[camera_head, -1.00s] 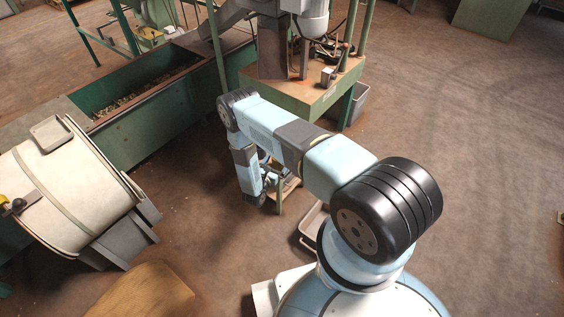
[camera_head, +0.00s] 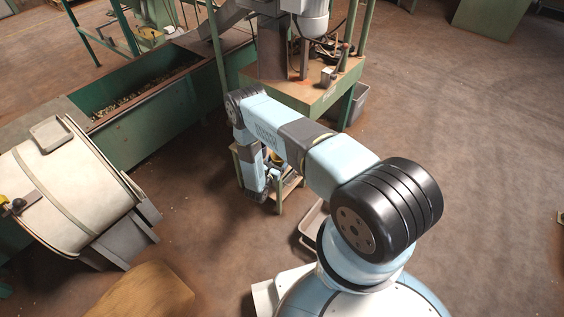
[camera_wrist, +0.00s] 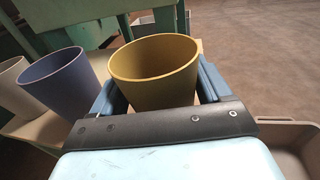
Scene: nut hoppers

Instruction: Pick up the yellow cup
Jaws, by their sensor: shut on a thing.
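The yellow cup (camera_wrist: 155,72) stands mouth-up between the two fingers of my gripper (camera_wrist: 160,85) in the wrist view. The fingers are shut on its sides. In the head view a small bit of the yellow cup (camera_head: 277,158) shows beside my arm, above the small green-legged table (camera_head: 293,191). My arm hides most of it there. I cannot tell whether its base touches the tabletop.
A purple-blue cup (camera_wrist: 58,84) and a beige cup (camera_wrist: 13,88) stand just left of my gripper. A grey tray (camera_wrist: 292,136) is at the lower right. A green machine (camera_head: 318,92) stands behind the small table. Open floor lies to the right.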

